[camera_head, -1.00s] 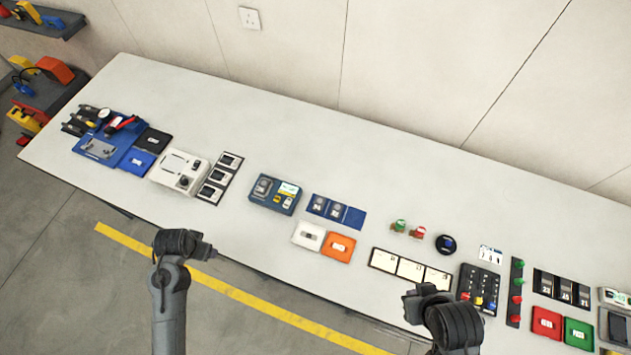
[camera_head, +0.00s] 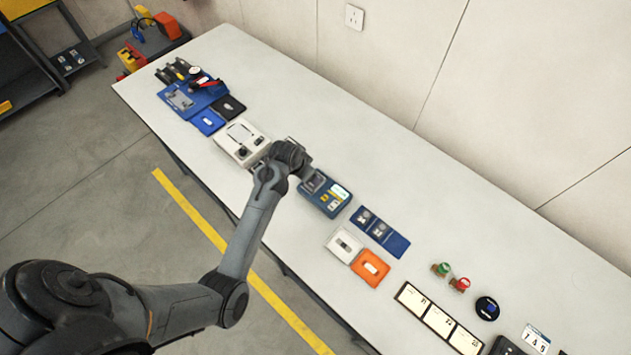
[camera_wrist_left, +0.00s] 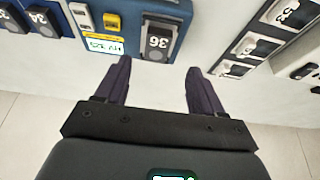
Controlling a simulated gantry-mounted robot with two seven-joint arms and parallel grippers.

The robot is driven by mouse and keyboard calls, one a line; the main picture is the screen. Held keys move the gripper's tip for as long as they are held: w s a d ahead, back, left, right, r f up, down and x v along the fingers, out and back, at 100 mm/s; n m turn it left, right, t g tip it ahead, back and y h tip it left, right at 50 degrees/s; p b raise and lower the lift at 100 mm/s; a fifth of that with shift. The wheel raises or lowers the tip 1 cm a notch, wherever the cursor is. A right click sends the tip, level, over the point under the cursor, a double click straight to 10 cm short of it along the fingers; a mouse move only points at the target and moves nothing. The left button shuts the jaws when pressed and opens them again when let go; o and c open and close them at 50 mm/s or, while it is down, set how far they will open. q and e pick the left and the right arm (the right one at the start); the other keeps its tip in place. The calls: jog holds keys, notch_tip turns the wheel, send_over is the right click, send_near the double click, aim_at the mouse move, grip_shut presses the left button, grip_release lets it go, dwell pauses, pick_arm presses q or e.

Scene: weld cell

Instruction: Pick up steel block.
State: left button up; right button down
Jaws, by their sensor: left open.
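A grey steel block (camera_wrist_left: 157,41) labelled 36 sits in the blue instrument (camera_wrist_left: 178,8), beside its display, in the left wrist view. The instrument also shows in the head view (camera_head: 334,203). My left gripper (camera_wrist_left: 158,68) is open and empty, with its two fingers short of the block and roughly to either side of its line. In the head view my left gripper (camera_head: 309,175) is over the left end of the instrument and partly hides the block there. My right gripper is out of view.
A blue tray (camera_head: 396,244) with grey blocks lies right of the instrument. White and orange trays (camera_head: 371,268) are in front of it. A white device (camera_head: 237,146) stands to the left. The rear of the table is clear.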

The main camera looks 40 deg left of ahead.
pick_arm(q)
jog(key=shift+d+x, duration=0.1)
jog(key=shift+x, duration=1.55)
jog(key=shift+d+x, duration=0.15)
jog(key=shift+x, duration=1.45)
jog(key=c, duration=1.2)
grip_shut()
jog(key=shift+r, duration=0.15)
